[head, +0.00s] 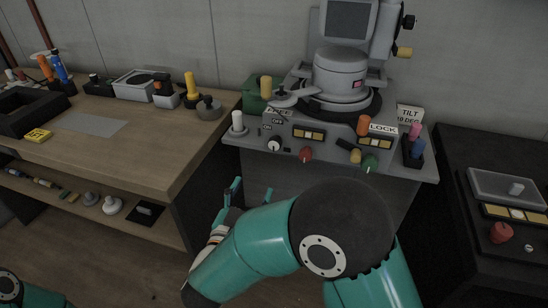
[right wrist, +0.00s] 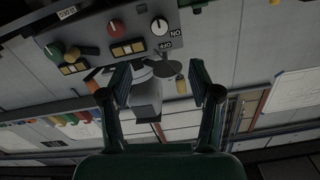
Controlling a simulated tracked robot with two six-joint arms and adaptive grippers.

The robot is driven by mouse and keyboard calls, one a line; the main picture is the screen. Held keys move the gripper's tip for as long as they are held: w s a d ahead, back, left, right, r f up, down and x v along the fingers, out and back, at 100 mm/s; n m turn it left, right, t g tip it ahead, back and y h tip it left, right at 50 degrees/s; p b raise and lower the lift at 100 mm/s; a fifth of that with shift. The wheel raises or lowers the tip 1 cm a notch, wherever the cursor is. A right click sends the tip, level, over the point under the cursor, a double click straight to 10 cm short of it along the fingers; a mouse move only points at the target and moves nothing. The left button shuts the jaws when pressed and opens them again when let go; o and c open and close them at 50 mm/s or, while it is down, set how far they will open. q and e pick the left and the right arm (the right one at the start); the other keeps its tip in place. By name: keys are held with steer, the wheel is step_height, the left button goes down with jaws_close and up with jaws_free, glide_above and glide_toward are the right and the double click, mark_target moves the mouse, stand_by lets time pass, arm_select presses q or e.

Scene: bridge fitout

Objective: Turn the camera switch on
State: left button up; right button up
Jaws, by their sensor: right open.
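A grey console (head: 330,130) stands at the back, right of centre. A small white rotary knob (head: 274,144) sits on the left of its sloping front, beside OFF and ON labels. Which label it points to is too small to tell. The knob also shows in the right wrist view (right wrist: 159,26), where the scene is upside down. My right gripper (head: 250,192) is open and empty, below and in front of the knob, apart from the console. Its two fingers are spread in the right wrist view (right wrist: 158,82). My left gripper is not in view; only teal arm parts show at lower left.
The console front also carries a red knob (head: 305,155), a green knob (head: 370,162) and an orange knob (head: 363,125). A grey camera-like instrument (head: 341,75) stands on top. A wooden bench (head: 150,150) is left, a dark cabinet (head: 470,150) right. Floor before the console is clear.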

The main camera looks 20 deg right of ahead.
mark_target(273, 147)
steer(key=p+x, duration=0.1)
steer(key=x, duration=1.5)
steer(key=shift+w+d, duration=0.2)
steer(key=shift+d, duration=0.05)
steer(key=c, duration=1.1)
steer(key=shift+c, duration=0.2)
